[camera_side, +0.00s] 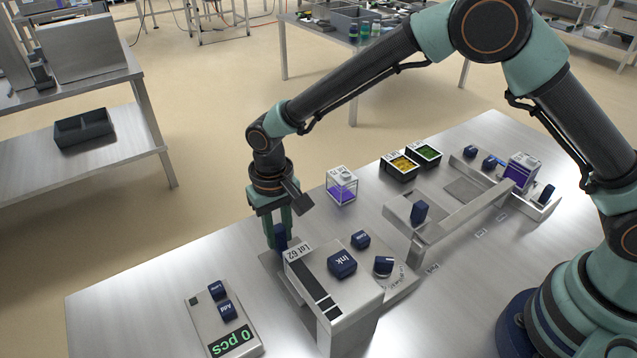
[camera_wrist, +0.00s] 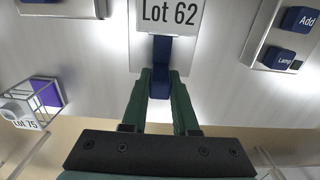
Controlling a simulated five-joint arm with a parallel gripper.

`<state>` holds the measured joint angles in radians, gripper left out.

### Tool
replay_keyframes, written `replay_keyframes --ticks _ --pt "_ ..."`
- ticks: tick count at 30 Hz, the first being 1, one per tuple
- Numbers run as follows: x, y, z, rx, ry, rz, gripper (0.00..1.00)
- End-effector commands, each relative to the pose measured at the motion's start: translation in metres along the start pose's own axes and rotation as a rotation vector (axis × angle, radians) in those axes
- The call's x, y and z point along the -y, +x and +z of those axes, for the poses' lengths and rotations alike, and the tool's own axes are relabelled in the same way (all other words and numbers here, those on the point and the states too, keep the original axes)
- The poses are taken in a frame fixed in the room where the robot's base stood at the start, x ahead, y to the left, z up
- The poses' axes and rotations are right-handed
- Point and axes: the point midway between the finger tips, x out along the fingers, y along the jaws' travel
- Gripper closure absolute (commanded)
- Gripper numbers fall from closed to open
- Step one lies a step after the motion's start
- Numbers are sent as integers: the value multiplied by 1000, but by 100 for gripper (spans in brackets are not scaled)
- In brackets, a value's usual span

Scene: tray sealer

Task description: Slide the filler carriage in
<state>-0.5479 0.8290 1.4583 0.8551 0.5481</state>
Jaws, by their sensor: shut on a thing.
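My gripper (camera_side: 280,232) points down at the far end of the white-grey unit labelled Lot 62 (camera_side: 335,285). Its green fingers are shut on a blue upright handle (camera_side: 280,240) at that end. In the wrist view the handle (camera_wrist: 160,62) sits between the fingertips (camera_wrist: 160,85), just below the Lot 62 label. A rail fixture (camera_side: 460,222) stands to the right, with a blue handle (camera_side: 419,212) at its near end and a purple-filled box (camera_side: 521,171) at its far end. No part is labelled filler carriage, so I cannot tell which it is.
A clear box with purple contents (camera_side: 342,186) stands behind my gripper; two black trays (camera_side: 400,167) (camera_side: 427,153) hold yellow and green pieces. A counter reading 0 pcs (camera_side: 225,325) lies at the front left.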

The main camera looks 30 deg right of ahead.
Motion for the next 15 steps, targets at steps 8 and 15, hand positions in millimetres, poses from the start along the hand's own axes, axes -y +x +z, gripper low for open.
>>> replay_keyframes --ticks 8,15 --pt "1 -1 18 -1 -1 0 100" --pt "1 -1 33 -1 -2 -1 100"
